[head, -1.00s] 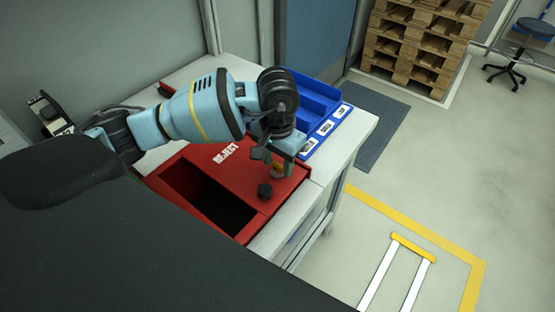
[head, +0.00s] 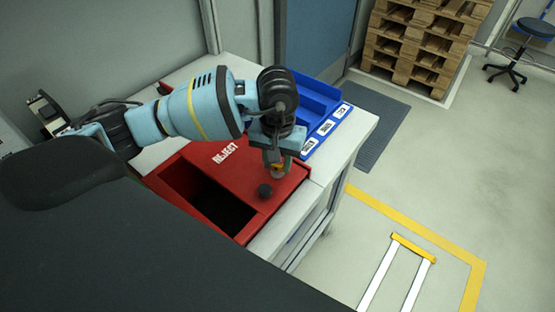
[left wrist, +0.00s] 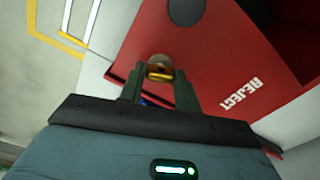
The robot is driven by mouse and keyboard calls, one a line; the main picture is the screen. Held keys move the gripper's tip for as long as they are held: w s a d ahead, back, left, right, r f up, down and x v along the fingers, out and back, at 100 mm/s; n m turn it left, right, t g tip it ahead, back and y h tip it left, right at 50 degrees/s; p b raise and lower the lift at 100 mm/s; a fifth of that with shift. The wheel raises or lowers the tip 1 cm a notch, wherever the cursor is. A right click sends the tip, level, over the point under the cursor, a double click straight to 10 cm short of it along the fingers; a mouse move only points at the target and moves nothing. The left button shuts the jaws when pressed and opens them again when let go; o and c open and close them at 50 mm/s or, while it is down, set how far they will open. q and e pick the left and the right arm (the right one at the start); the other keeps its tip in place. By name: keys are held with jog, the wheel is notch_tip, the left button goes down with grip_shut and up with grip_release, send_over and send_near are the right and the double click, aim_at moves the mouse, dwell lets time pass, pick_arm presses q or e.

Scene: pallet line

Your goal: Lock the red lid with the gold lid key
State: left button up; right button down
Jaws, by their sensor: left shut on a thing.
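The red lid (head: 245,172) with white REJECT lettering lies on the red box (head: 180,184) on the table. It also shows in the left wrist view (left wrist: 215,60). A dark opening shows beside the lid. A black round knob (head: 264,190) stands near its front edge. My left gripper (head: 277,170) points down over the lid's right front corner, just behind the knob. It is shut on the gold lid key (left wrist: 160,71), of which a small gold part shows between the fingers. The key's lower end is hidden, so I cannot tell how deep it sits. My right gripper is not in view.
A blue bin (head: 318,105) with white labels stands on the table (head: 362,122) right behind the lid. The table's right edge is close by, with open floor beyond. Stacked pallets (head: 420,45) and a stool (head: 533,40) are far off.

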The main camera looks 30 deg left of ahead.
pick_arm(q)
jog(key=n, duration=0.3)
jog(key=shift+n, duration=0.3)
jog(key=n, duration=0.3)
jog(key=shift+r+n+p, duration=0.1)
jog(key=shift+n+p, duration=0.2)
jog(key=n, duration=0.3)
jog(key=shift+n+p, duration=0.3)
jog(key=shift+p, duration=0.05)
jog(key=shift+n+p, duration=0.35)
jog(key=shift+n, duration=1.05)
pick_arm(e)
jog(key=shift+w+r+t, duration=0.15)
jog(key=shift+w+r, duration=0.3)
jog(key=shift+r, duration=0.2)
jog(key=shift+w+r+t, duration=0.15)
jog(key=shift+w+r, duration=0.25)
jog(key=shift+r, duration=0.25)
pick_arm(q)
jog(key=o, duration=1)
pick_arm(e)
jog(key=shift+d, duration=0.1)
